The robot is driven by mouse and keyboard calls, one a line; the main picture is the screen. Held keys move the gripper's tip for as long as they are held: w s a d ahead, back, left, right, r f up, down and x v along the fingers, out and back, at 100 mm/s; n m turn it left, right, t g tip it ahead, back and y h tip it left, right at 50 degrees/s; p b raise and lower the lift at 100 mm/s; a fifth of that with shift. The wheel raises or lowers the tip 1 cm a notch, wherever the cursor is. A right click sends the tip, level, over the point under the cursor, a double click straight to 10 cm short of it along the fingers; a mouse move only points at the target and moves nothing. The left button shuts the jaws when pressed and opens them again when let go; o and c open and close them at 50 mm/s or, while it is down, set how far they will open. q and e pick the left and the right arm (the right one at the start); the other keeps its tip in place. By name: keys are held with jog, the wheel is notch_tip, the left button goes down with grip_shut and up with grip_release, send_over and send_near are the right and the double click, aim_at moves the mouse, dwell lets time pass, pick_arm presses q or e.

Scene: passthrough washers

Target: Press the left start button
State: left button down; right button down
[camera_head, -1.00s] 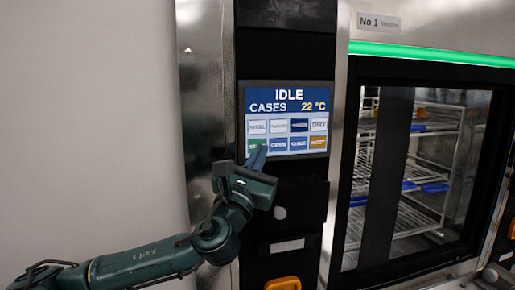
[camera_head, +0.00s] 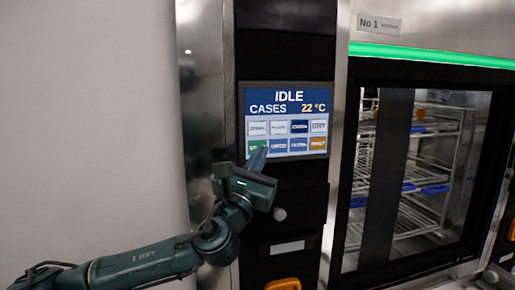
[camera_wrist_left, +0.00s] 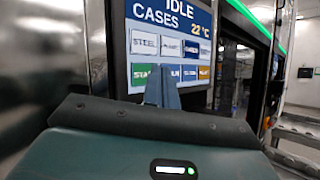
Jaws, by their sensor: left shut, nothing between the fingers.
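The control screen (camera_head: 287,120) on the dark panel reads IDLE, CASES and 22 °C, with two rows of buttons below. The green start button (camera_head: 252,146) is at the lower left of the screen, partly hidden by my gripper; in the left wrist view the start button (camera_wrist_left: 143,75) shows the letters STA. My left gripper (camera_head: 257,156) is shut and empty, its tips at the screen's lower left edge, just by the start button. In the left wrist view its fingers (camera_wrist_left: 162,92) overlap the button's right part. I cannot tell whether they touch the screen. My right gripper is not in view.
A washer with a glass door (camera_head: 425,180) and wire racks inside stands right of the panel, under a green light strip (camera_head: 430,54). A pale wall (camera_head: 90,110) is at left.

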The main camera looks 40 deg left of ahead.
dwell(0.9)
pick_arm(q)
jog(key=shift+a, duration=0.1)
jog(key=shift+w+a, duration=0.25)
dwell(0.5)
